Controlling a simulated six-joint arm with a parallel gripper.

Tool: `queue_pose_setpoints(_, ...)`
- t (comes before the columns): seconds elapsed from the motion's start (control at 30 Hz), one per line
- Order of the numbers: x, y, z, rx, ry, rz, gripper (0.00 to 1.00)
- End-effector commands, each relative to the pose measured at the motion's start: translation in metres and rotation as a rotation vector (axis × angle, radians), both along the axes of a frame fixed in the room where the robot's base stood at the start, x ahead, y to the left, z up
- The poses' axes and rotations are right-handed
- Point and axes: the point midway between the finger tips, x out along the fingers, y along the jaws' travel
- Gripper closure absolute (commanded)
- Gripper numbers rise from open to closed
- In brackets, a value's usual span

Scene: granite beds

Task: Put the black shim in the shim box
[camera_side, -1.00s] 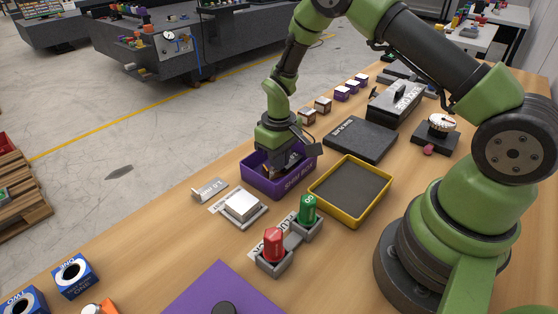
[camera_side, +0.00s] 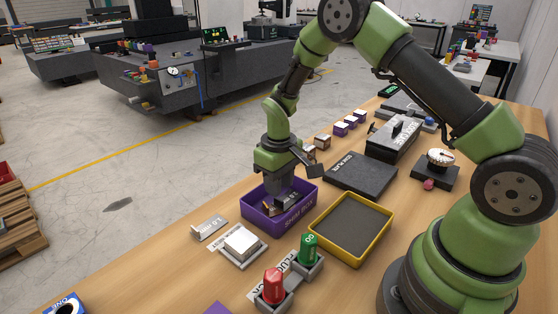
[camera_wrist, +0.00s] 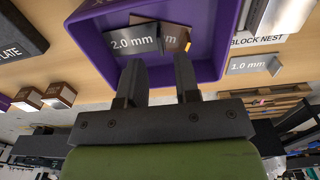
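The purple shim box (camera_side: 295,213) stands on the wooden bench, its label facing the front. The black shim (camera_wrist: 122,42), marked 2.0 mm, lies inside the box beside a bronze-coloured shim (camera_wrist: 174,37), which it partly overlaps in the wrist view. The black shim also shows in the side view (camera_side: 289,197). My gripper (camera_wrist: 159,60) is over the box with its two fingers apart and nothing between them. In the side view my gripper (camera_side: 281,187) points down, and its fingers hide part of the box's inside.
A yellow-rimmed tray (camera_side: 349,229) stands right of the box, a dark plate (camera_side: 360,173) behind it. A 1.0 mm shim (camera_side: 209,227) and a white block on a nest (camera_side: 240,242) lie in front-left. Red (camera_side: 273,285) and green (camera_side: 308,249) plugs stand nearer.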

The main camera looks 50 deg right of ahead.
Motion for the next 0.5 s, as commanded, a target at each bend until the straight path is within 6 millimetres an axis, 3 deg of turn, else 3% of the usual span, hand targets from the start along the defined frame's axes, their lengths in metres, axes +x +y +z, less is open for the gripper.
queue_pose_setpoints(0.1,0.001,0.0,0.029,-0.001,-0.006,0.001,0.7)
queue_pose_setpoints(0.23,0.0,0.0,0.053,-0.001,-0.005,0.0,0.7)
queue_pose_setpoints(0.5,0.0,0.0,0.075,0.0,-0.001,0.0,0.7)
